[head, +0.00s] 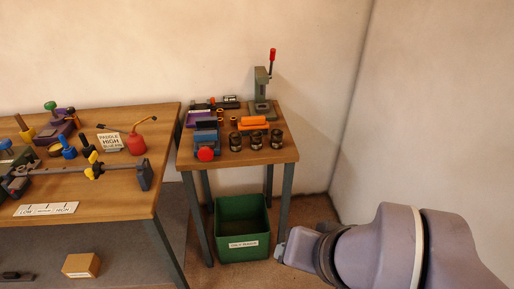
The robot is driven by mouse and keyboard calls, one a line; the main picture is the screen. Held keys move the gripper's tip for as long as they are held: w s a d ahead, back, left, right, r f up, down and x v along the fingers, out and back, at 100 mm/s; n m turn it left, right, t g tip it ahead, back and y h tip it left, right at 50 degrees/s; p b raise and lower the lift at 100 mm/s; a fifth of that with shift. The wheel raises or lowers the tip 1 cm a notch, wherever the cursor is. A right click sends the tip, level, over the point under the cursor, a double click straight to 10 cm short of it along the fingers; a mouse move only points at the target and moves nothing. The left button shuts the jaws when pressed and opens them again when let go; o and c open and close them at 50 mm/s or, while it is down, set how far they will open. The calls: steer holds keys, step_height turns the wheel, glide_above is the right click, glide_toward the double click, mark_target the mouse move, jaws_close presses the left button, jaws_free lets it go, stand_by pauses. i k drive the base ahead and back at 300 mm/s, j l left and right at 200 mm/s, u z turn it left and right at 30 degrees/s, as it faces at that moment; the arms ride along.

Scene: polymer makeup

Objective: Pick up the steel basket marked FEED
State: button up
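I cannot make out a steel basket marked FEED in the head view. The only basket-like container that shows is a green bin (242,228) with a white label too small to read, and it is not steel. My arm reaches in from the lower right, and its far end lies just right of the green bin. A small grey tip shows at that end, but I cannot make out gripper fingers or whether they hold anything.
A small wooden table (282,157) over the bin carries a lever press (262,95), dark cylinders and a blue-and-red device (206,141). A larger workbench (110,207) at left holds tools and a red oil can (136,140). A cardboard box (80,265) sits below. White walls close the right.

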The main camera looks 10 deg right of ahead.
mark_target(236, 137)
steer(key=i+l+u, duration=0.1)
steer(key=i+u, duration=0.3)
steer(key=i+l+u, duration=0.75)
steer(key=i+j, duration=0.1)
steer(key=i, duration=0.05)
